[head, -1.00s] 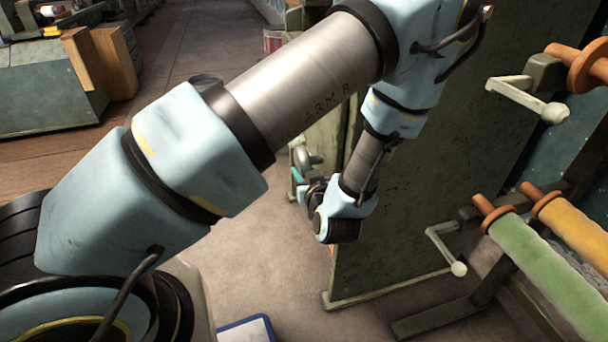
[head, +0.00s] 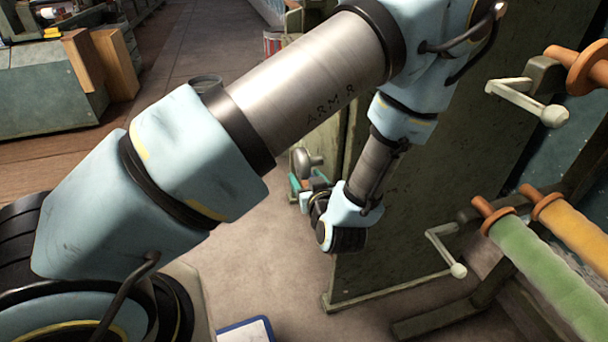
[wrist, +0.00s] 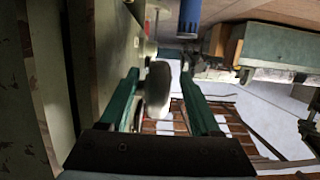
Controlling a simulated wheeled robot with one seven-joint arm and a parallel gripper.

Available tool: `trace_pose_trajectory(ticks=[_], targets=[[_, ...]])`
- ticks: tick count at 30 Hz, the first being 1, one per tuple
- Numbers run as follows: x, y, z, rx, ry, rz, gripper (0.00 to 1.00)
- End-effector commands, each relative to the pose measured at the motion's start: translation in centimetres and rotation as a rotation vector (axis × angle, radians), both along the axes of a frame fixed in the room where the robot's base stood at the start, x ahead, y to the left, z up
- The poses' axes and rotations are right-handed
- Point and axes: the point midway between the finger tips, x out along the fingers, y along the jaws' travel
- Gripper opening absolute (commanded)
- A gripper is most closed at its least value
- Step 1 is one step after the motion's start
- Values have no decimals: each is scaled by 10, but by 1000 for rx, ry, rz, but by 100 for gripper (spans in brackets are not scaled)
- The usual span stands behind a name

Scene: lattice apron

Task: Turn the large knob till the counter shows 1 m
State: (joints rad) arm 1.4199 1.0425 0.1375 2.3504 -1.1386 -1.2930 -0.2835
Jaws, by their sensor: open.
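The large knob (head: 305,160) is a grey rounded disc on the side of the green cabinet, partly hidden behind my wrist in the head view. My gripper (wrist: 160,78) is open, with one finger on each side of the knob. The knob looks nearer the left finger; I cannot tell whether they touch. In the head view my gripper (head: 306,184) is small and partly hidden by my wrist. The counter cannot be made out in either view.
The green cabinet (head: 440,190) stands close beside my forearm. At the right are cranks (head: 525,98) and rolls of green (head: 545,262) and orange cloth. A blue-edged board (head: 245,330) lies on the floor. Open floor (head: 265,270) lies left of the cabinet.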

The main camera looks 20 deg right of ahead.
Motion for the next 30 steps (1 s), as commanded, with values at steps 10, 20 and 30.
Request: trace_pose_trajectory(ticks=[10,20,30], targets=[[-65,7,17,0,2,-4,64],[-84,10,22,0,1,-1,64],[-83,10,22,0,1,-1,64]])
